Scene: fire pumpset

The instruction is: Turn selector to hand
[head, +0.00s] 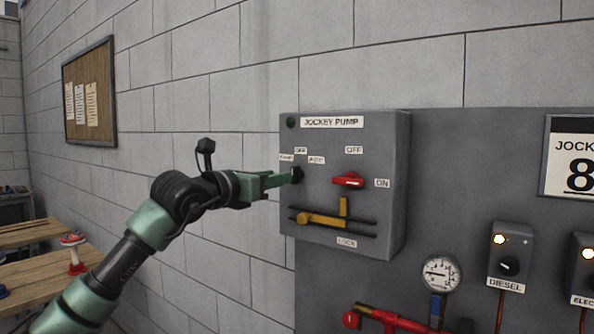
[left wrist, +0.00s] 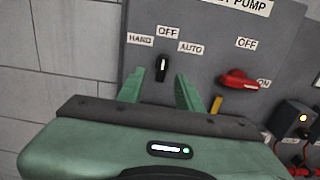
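The selector is a small black knob (left wrist: 162,68) on the grey jockey pump box (head: 375,125). Its pale mark points up, toward the OFF label (left wrist: 168,32). The HAND label (left wrist: 140,40) is to its upper left and the AUTO label (left wrist: 191,47) to its upper right. In the head view the knob (head: 297,174) is at the box's left side, at the tips of my left gripper (head: 283,179). In the left wrist view my left gripper (left wrist: 160,80) is open, with one finger on each side of the knob. Contact cannot be told. My right gripper is out of view.
A red switch handle (head: 348,181) sits right of the selector, by OFF and ON labels. A brass lock lever (head: 322,219) is below. A pressure gauge (head: 441,273) and a diesel box (head: 509,262) are to the lower right. A wooden table (head: 40,270) stands left.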

